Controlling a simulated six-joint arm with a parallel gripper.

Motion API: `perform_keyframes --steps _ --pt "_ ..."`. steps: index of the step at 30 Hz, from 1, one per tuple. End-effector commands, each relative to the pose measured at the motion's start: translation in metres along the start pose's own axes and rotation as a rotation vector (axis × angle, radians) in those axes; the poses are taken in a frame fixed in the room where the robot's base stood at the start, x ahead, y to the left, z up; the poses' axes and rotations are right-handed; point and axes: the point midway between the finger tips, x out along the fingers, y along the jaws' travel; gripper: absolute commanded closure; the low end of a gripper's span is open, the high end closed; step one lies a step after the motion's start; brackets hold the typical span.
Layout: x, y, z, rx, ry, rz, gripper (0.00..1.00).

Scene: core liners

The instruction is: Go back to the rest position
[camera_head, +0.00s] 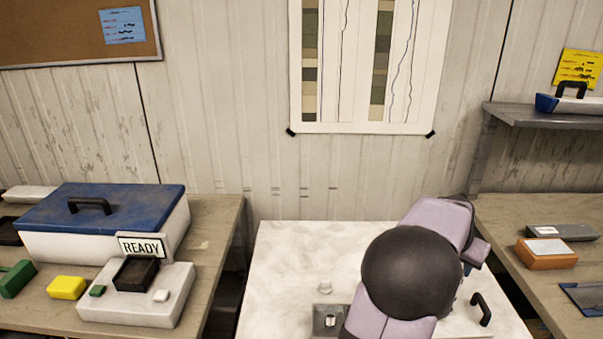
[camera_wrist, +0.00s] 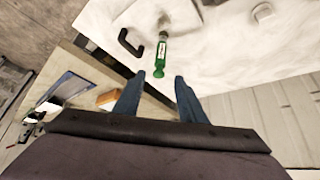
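My gripper (camera_wrist: 157,78) shows in the wrist view with its two blue fingers spread apart and nothing held between them. A green cylinder with a pale band (camera_wrist: 160,55) lies just beyond the fingertips, over the white worktop (camera_wrist: 225,55); I cannot tell its exact height or whether it touches the surface. In the head view my arm covers the right part of the white worktop (camera_head: 290,255), and my gripper and the green cylinder are hidden there.
A black handle (camera_head: 481,309) stands at the worktop's right. A blue-lidded box (camera_head: 100,215) and a device (camera_head: 135,295) beside a READY sign (camera_head: 141,247) fill the left bench. An orange box (camera_head: 546,254) sits right.

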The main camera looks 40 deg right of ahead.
Motion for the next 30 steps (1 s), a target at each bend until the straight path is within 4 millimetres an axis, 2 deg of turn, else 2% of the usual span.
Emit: perform_keyframes --steps 2,5,10,14,20,24,30 --pt "0.000 0.001 0.004 -0.043 -0.017 0.003 0.63" --pt "0.008 0.002 0.036 -0.097 -0.098 -0.001 0.63" --pt "0.020 0.005 0.114 -0.145 -0.271 -0.010 0.63" --pt "0.013 0.005 0.176 -0.178 -0.396 -0.025 0.63" --pt "-0.020 -0.036 0.262 -0.329 -0.535 -0.083 0.63" --pt "-0.054 -0.068 0.322 -0.494 -0.602 -0.130 0.63" --pt "-0.102 -0.099 0.391 -0.758 -0.631 -0.192 0.63"
